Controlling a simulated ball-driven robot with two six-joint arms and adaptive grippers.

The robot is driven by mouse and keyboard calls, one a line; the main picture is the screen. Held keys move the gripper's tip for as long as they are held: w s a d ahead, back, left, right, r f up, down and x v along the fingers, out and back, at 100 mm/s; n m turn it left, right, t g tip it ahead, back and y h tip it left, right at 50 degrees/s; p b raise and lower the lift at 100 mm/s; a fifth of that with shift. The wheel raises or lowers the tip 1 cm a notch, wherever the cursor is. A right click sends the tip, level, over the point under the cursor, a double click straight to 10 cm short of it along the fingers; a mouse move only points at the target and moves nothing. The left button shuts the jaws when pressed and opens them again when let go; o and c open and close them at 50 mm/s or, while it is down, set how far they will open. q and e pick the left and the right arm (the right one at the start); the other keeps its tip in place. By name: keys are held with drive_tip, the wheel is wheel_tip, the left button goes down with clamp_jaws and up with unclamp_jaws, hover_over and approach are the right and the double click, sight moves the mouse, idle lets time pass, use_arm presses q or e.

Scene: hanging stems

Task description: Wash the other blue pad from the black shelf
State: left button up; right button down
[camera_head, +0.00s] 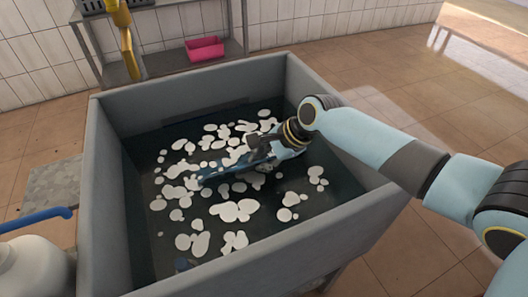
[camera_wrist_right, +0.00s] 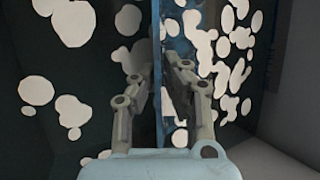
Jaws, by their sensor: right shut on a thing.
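My right gripper (camera_head: 262,151) reaches down into a grey basin (camera_head: 101,200) of dark water with white foam patches. It is shut on a blue pad (camera_head: 215,173), which lies low at the water surface, partly hidden by foam and the gripper. In the right wrist view the blue pad (camera_wrist_right: 157,60) shows edge-on between the two fingers of the right gripper (camera_wrist_right: 160,75). My left gripper is not in view. A dark metal shelf (camera_head: 168,62) stands behind the basin; no blue pad shows on its visible part.
A pink tray (camera_head: 205,48) lies on the shelf. A yellow upright piece (camera_head: 129,52) stands at the back left. A white container (camera_head: 35,268) and a blue handle-like tube (camera_head: 38,219) are at lower left. The basin walls surround my right gripper. Tiled floor is open at right.

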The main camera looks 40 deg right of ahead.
drive_tip(key=shift+f, duration=0.65)
drive_tip(key=shift+s+d+r, duration=0.1)
drive_tip(key=shift+d, duration=0.15)
drive_tip(key=d, duration=0.2)
drive_tip(key=s+d, duration=0.1)
drive_tip(key=d, duration=0.1)
drive_tip(key=d+p, duration=0.1)
drive_tip(key=d, duration=0.1)
drive_tip(key=shift+s+d, duration=0.15)
drive_tip(key=shift+s, duration=0.15)
drive_tip(key=a+p, duration=0.1)
drive_tip(key=a, duration=0.1)
drive_tip(key=w+a+p, duration=0.1)
drive_tip(key=a, duration=0.1)
drive_tip(key=a+p, duration=0.1)
drive_tip(key=a, duration=0.1)
drive_tip(key=shift+w+r, duration=0.1)
drive_tip(key=shift+w, duration=0.15)
drive_tip(key=shift+w+a, duration=0.1)
drive_tip(key=shift+a, duration=0.3)
drive_tip(key=shift+s+d, duration=0.3)
drive_tip(key=shift+d, duration=0.85)
drive_tip(key=shift+s+d, duration=0.25)
drive_tip(key=shift+d, duration=0.9)
drive_tip(key=shift+s+d, duration=0.3)
drive_tip(key=shift+d, duration=0.85)
